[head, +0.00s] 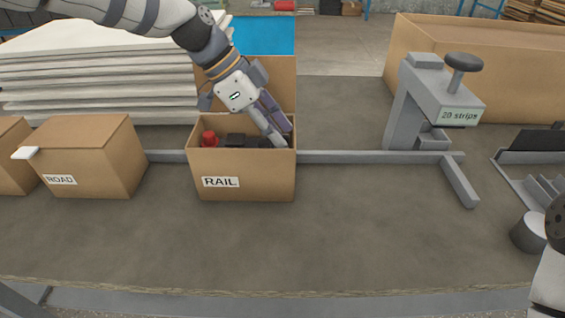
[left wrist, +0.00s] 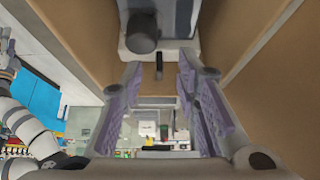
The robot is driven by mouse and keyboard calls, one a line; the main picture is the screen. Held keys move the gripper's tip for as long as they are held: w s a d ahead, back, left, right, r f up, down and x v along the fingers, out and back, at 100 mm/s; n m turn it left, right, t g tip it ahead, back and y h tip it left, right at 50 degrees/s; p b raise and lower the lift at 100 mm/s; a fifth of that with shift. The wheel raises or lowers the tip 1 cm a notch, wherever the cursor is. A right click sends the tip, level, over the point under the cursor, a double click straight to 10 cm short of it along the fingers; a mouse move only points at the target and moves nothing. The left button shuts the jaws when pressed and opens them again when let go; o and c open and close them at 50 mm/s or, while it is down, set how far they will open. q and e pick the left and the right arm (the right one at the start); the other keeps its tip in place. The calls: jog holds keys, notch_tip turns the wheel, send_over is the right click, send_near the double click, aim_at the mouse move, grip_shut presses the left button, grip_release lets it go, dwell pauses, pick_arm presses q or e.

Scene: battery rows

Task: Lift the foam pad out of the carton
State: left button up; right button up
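The open carton labelled RAIL (head: 245,180) stands in the middle of the table, its back flap up. My left gripper (head: 277,138) reaches down into its right side from above, fingertips partly hidden by the front wall. In the left wrist view its two purple-padded fingers (left wrist: 160,78) stand apart with nothing visibly clamped between them. Brown carton walls (left wrist: 265,35) flank them. A red piece (head: 209,138) and black pieces (head: 236,140) show at the carton's opening. I cannot make out a foam pad with certainty.
A closed carton labelled ROAD (head: 85,165) stands to the left. A grey rail (head: 340,157) runs behind the cartons. A grey stand marked 20 strips (head: 430,100) and a grey cylinder (head: 528,232) are at the right. The table front is clear.

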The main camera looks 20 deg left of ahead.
pick_arm(q)
grip_shut()
